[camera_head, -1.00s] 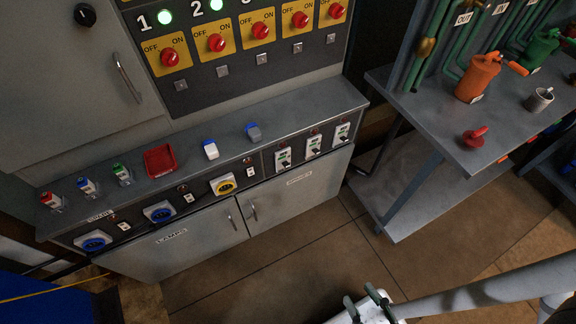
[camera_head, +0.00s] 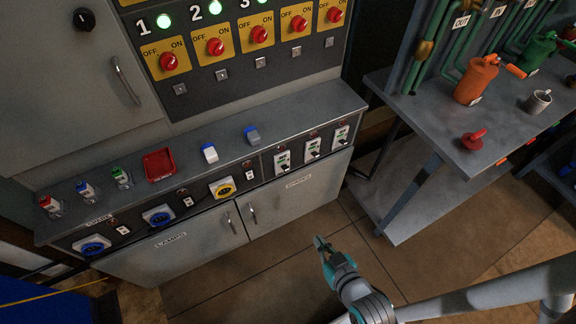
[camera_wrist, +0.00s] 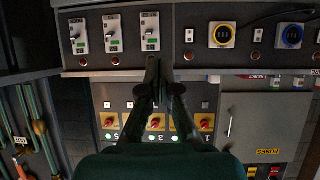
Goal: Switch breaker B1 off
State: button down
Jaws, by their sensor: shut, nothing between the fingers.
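Three white breaker switches stand in a row on the right part of the low console front in the head view: left (camera_head: 283,158), middle (camera_head: 312,148), right (camera_head: 341,135). They also show along the top of the wrist view (camera_wrist: 112,33). Their labels are too small to tell which is B1. My gripper (camera_head: 321,243) is shut and empty, in front of and below the breakers, apart from the console. In the wrist view, its fingertips (camera_wrist: 160,65) appear just below and right of the rightmost breaker there.
Red rotary switches (camera_head: 215,47) on yellow plates sit above the console, with green lamps. A metal bench (camera_head: 400,107) with an orange pump stands right. The floor in front is clear.

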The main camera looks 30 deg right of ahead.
jog(key=w+d+f+g, duration=0.1)
jog(key=w+d+f, duration=0.1)
jog(key=w, duration=0.9)
jog(key=g, duration=0.1)
send_near(285, 168)
jog(key=r, duration=0.2)
jog(key=s+d+r, duration=0.1)
jog(key=shift+s+n+y, duration=0.1)
jog(key=shift+n+y, duration=0.2)
jog(key=shift+y, duration=0.1)
jog(key=x, duration=1)
jog(key=shift+s, duration=0.1)
jog(key=shift+s+f+t, duration=0.35)
jog(key=shift+f+t, duration=0.05)
jog(key=shift+t, duration=0.3)
jog(key=shift+s+f+t, duration=0.25)
jog(key=shift+f+t, duration=0.05)
jog(key=shift+t, duration=0.4)
jog(key=shift+s+f, duration=0.3)
jog(key=shift+f, duration=0.35)
jog(key=shift+r, duration=0.15)
